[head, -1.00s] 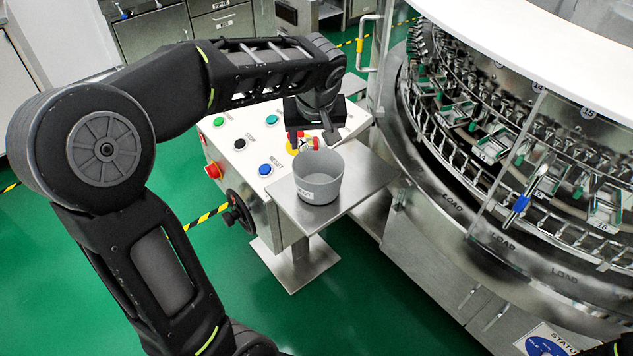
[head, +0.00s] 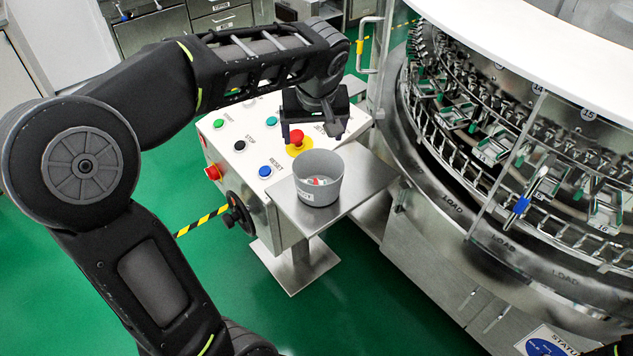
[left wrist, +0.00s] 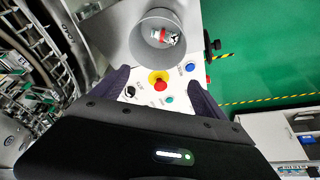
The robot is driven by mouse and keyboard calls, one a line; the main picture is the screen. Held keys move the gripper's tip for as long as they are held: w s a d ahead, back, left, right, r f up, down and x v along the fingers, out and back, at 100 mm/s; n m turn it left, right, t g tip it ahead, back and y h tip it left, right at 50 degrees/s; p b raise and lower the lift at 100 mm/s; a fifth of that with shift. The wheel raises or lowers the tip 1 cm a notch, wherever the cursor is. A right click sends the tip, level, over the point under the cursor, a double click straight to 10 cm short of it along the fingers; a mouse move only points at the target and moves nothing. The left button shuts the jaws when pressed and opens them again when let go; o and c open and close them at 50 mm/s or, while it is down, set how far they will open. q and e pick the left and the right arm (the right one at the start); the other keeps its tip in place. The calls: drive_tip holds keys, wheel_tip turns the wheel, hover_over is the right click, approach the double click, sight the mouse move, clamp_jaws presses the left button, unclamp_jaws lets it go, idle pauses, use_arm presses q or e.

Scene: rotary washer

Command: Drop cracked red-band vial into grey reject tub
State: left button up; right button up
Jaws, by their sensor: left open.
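The grey reject tub (head: 319,184) stands upright on the steel shelf beside the control panel. The red-band vial (head: 316,181) lies inside it, and only a bit of red and white shows over the rim in the head view. In the left wrist view the vial (left wrist: 166,37) lies in the bottom of the tub (left wrist: 146,28), its red band visible; a crack is too small to make out. My left gripper (head: 313,134) is open and empty, above and behind the tub, apart from it. Its two fingers also show in the left wrist view (left wrist: 160,84). My right gripper is not in view.
The control panel (head: 230,162) carries a red emergency button (head: 297,137) close under my left gripper and several coloured buttons. The rotary washer (head: 470,215) with its racks stands at the right. The steel shelf (head: 362,177) is clear beside the tub.

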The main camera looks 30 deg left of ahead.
use_arm(q)
drive_tip(key=v, duration=0.4)
drive_tip(key=shift+d+r, duration=0.1)
drive_tip(key=shift+r, duration=0.15)
idle(0.6)
